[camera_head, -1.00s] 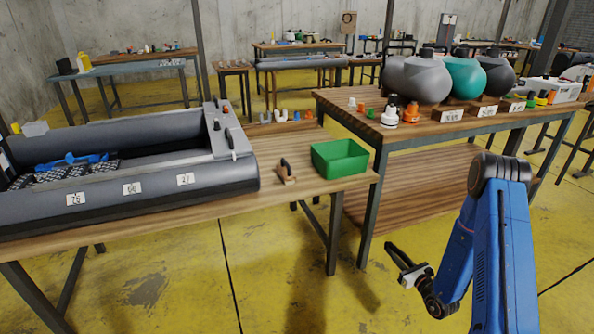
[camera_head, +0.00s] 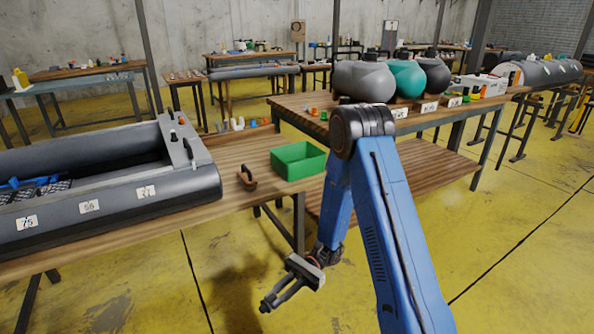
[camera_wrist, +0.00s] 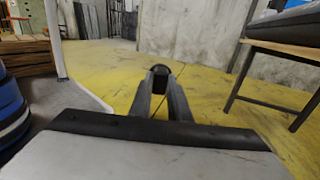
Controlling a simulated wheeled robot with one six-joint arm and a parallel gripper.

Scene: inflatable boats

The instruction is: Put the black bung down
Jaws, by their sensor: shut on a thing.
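My gripper (camera_head: 268,302) hangs low over the yellow floor, in front of the wooden workbench (camera_head: 228,210) and below its top. In the wrist view its two fingers (camera_wrist: 160,90) are shut on a small black bung (camera_wrist: 160,72) at their tips. The bung is held clear of any surface. In the head view the bung is too small and dark to tell from the fingertips. An open green tray (camera_head: 298,178) stands on the right end of the workbench, up and away from my gripper.
A grey inflatable boat (camera_head: 120,200) covers the left of the workbench. A second table (camera_head: 290,103) behind carries grey and teal rounded vessels (camera_head: 407,77). Bare wood shows around the tray; the floor is open.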

